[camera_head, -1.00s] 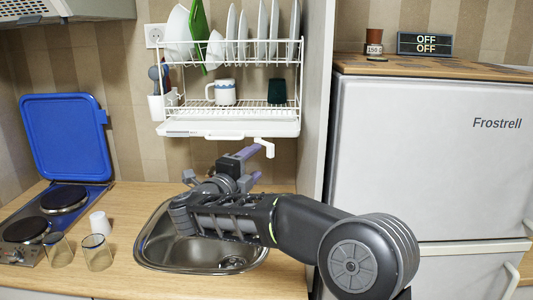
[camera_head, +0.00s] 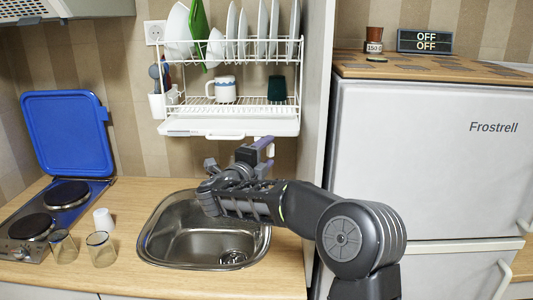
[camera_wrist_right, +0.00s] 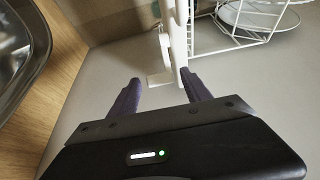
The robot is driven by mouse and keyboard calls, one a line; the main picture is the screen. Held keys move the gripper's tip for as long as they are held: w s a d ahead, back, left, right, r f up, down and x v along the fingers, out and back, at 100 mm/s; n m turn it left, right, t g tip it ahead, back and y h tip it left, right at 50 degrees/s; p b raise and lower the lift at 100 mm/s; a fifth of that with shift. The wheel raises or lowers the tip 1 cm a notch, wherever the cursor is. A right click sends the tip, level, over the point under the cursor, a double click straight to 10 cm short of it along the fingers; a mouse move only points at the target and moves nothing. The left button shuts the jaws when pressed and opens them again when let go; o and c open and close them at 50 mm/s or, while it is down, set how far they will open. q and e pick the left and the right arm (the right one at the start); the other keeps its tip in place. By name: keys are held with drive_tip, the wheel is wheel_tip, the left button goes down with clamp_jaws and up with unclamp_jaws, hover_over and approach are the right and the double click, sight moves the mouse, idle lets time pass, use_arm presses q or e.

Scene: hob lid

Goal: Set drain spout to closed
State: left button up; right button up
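The drain spout is a small white bent piece under the front of the white drip tray (camera_head: 185,127) of the dish rack. In the head view the spout (camera_head: 271,151) is mostly hidden behind my right gripper (camera_head: 258,148). In the right wrist view the white spout (camera_wrist_right: 160,78) shows ahead of the two purple fingertips of my right gripper (camera_wrist_right: 160,88), between them and nearer the right one. The fingers are apart. I cannot tell whether they touch the spout. My left gripper is not in view.
A steel sink (camera_head: 185,250) lies below my right arm. A tall grey side panel (camera_head: 316,90) and the white fridge (camera_head: 430,160) stand to the right. A hob with a raised blue lid (camera_head: 68,135), glasses (camera_head: 100,249) and a white cup (camera_head: 103,220) are at left.

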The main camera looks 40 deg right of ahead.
clamp_jaws()
drive_tip(key=shift+d+f+t+b, duration=0.15)
drive_tip(key=shift+t+b, duration=0.15)
drive_tip(key=shift+b, duration=0.15)
drive_tip(key=n+t+y+b, duration=0.1)
drive_tip(key=b, duration=0.1)
drive_tip(key=d+n+t+y+b, duration=0.1)
drive_tip(key=n+t+y+b, duration=0.1)
drive_tip(key=d+n+t+y+b, duration=0.1)
drive_tip(key=t+b, duration=0.1)
drive_tip(key=shift+d+n+y, duration=0.25)
drive_tip(key=shift+n+y, duration=0.15)
drive_tip(key=shift+o, duration=0.6)
unclamp_jaws()
drive_tip(key=shift+s, duration=0.1)
